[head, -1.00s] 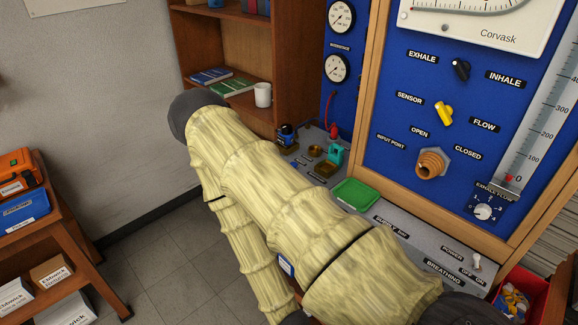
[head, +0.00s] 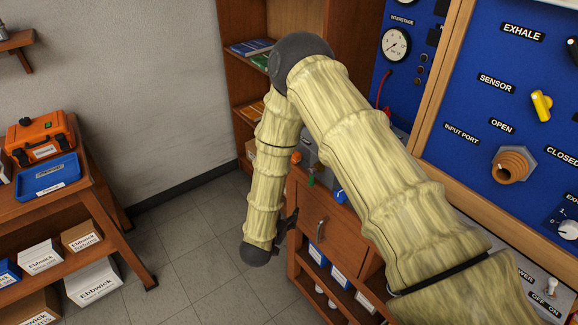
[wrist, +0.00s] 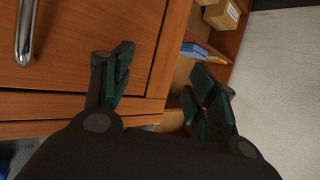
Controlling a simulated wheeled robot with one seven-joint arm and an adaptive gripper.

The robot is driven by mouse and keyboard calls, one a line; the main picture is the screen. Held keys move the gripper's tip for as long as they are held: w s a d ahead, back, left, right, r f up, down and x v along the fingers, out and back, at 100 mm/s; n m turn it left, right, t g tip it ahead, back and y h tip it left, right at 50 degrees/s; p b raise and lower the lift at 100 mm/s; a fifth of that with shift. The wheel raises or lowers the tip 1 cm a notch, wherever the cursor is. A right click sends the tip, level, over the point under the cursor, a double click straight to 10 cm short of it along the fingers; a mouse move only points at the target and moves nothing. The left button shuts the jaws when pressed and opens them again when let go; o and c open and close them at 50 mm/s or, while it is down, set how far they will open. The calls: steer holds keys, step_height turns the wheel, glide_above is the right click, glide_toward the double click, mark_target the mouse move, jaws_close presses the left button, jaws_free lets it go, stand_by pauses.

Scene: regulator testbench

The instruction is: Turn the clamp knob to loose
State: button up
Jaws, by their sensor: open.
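My gripper (head: 289,226) shows partly in the head view, low beside the wooden bench cabinet and below its top. In the wrist view my gripper (wrist: 165,82) is open and empty, with dark green finger pads apart in front of wooden panels. I cannot make out the clamp knob in either view; my arm hides much of the bench top. A small orange round part (head: 296,157) and a green part (head: 311,179) show at the bench's left end, but I cannot tell what they are.
The cabinet door has a metal handle (head: 320,228), also in the wrist view (wrist: 25,32). The blue panel (head: 460,140) stands right. A bookcase (head: 228,60) is behind. A side table (head: 95,190) with an orange case (head: 40,135) is left. Floor between is clear.

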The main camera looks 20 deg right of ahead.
steer(key=w+a+r+m+g+h+b, duration=0.1)
steer(key=w+a+r+m+g+h, duration=0.15)
steer(key=r, duration=0.25)
steer(key=w+a+r+m+g+h+b, duration=0.1)
steer(key=r+m+h, duration=0.2)
steer(key=r+h, duration=0.15)
steer(key=w+a+r+m+g+h, duration=0.1)
steer(key=a+r+m+h, duration=0.15)
steer(key=r, duration=0.35)
steer(key=p+x, duration=0.2)
steer(key=x, duration=0.9)
steer(key=shift+f+m+p, duration=0.3)
steer(key=shift+f, duration=0.05)
steer(key=c, duration=1)
